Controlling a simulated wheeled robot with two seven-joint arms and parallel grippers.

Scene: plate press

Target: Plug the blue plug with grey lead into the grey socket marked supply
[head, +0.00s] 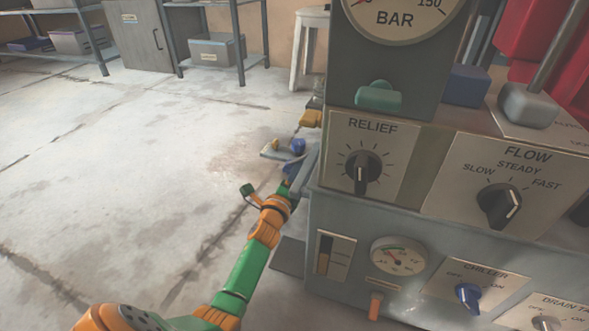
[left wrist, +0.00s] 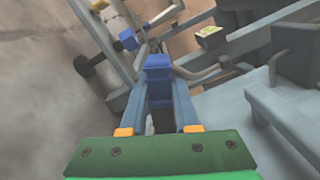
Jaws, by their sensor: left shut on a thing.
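My left gripper (head: 294,178) reaches past the left side of the press, low down. In the left wrist view its fingers (left wrist: 159,92) are shut on a blue plug (left wrist: 158,68). The plug points away from the wrist. A bent grey length like a lead (left wrist: 196,73) shows beside it, but I cannot tell whether it joins the plug. In the head view the plug is small and partly hidden by the gripper. I cannot make out a socket marked supply in either view. My right gripper is not in view.
The press body (head: 360,210) with its RELIEF knob (head: 361,172) stands close to the right of my left arm. Another blue part (left wrist: 128,40) sits beyond the plug in the left wrist view. The floor (head: 120,170) on the left is clear.

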